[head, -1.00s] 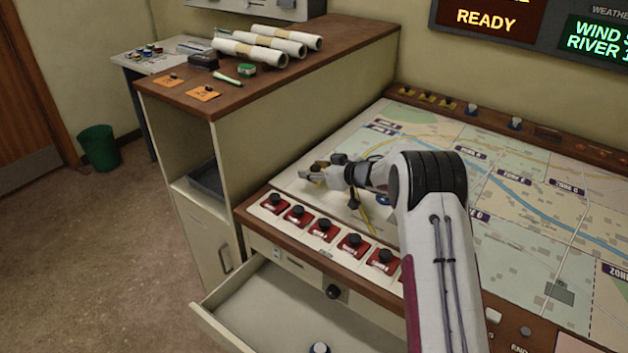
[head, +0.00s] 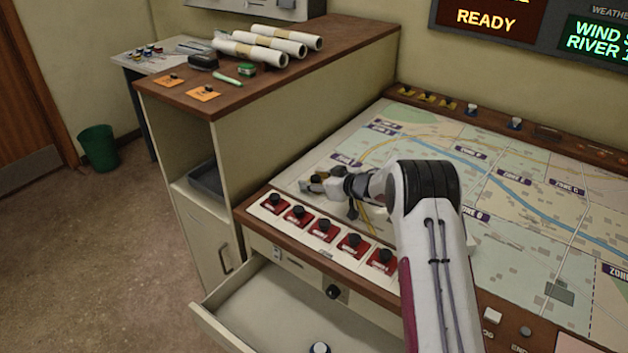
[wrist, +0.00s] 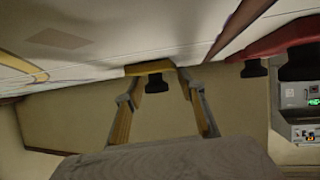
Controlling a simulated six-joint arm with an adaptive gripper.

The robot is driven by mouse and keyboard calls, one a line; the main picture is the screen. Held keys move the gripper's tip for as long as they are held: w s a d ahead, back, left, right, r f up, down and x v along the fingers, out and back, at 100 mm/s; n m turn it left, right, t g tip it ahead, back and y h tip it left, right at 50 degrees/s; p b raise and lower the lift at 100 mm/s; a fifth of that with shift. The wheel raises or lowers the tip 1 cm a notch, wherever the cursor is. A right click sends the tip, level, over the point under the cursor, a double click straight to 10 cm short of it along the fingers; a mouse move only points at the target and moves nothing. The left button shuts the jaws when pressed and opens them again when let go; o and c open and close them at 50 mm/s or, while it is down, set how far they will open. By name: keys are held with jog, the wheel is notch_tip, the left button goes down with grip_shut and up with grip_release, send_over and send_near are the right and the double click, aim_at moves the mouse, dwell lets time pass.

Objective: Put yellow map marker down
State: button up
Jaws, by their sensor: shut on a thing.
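The yellow map marker (wrist: 150,67) shows in the wrist view as a flat yellow base with a dark knob, at the tips of my gripper's two fingers. My gripper (wrist: 162,88) is shut on it. The pale map surface (wrist: 110,28) lies close to the base; I cannot tell whether they touch. In the head view my gripper (head: 312,186) is low over the near left part of the map table (head: 350,150), just behind the row of red markers. The marker is too small and partly covered there to make out clearly.
Several red markers (head: 322,230) with black knobs stand along the map's near left edge. An open drawer (head: 270,310) juts out below. Yellow markers (head: 424,98) and blue markers (head: 471,109) stand on the far rim. A cabinet (head: 290,105) rises at the left.

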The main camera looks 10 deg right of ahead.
jog(key=o, duration=1.3)
jog(key=shift+o, duration=0.2)
jog(key=shift+r, duration=0.1)
jog(key=shift+v, duration=6)
